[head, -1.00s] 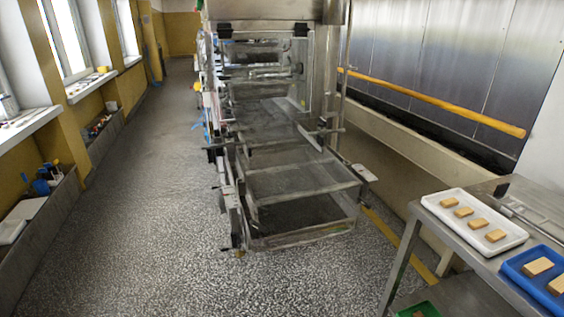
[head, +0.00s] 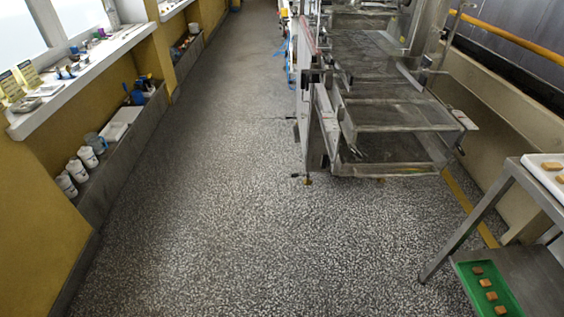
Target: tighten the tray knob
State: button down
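The enrober machine (head: 352,22) stands at the upper right of the head view, with mesh shelves at its near end. An upper mesh tray (head: 395,115) and a lower tray (head: 385,168) stick out toward me. Small dark fittings sit along the machine's left side, one low down (head: 307,181) near the floor. I cannot tell which of them is the tray knob. My gripper is not in view.
A steel table (head: 508,165) stands at the right, with a white tray (head: 540,178) on top and a green tray (head: 479,270) on its lower shelf, both holding brown pieces. A trough (head: 95,205) and windowsill (head: 75,85) line the left wall. The speckled floor (head: 230,200) between is clear.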

aim_at(326, 162)
jog(key=i+j+u, duration=0.1)
jog(key=i+j, duration=0.2)
jog(key=i+j+u, duration=0.15)
jog(key=i, duration=0.35)
jog(key=i+j+u, duration=0.1)
jog(key=i+j, duration=0.2)
jog(key=i, duration=0.15)
jog(key=i+j+u, duration=0.1)
jog(key=i, duration=0.3)
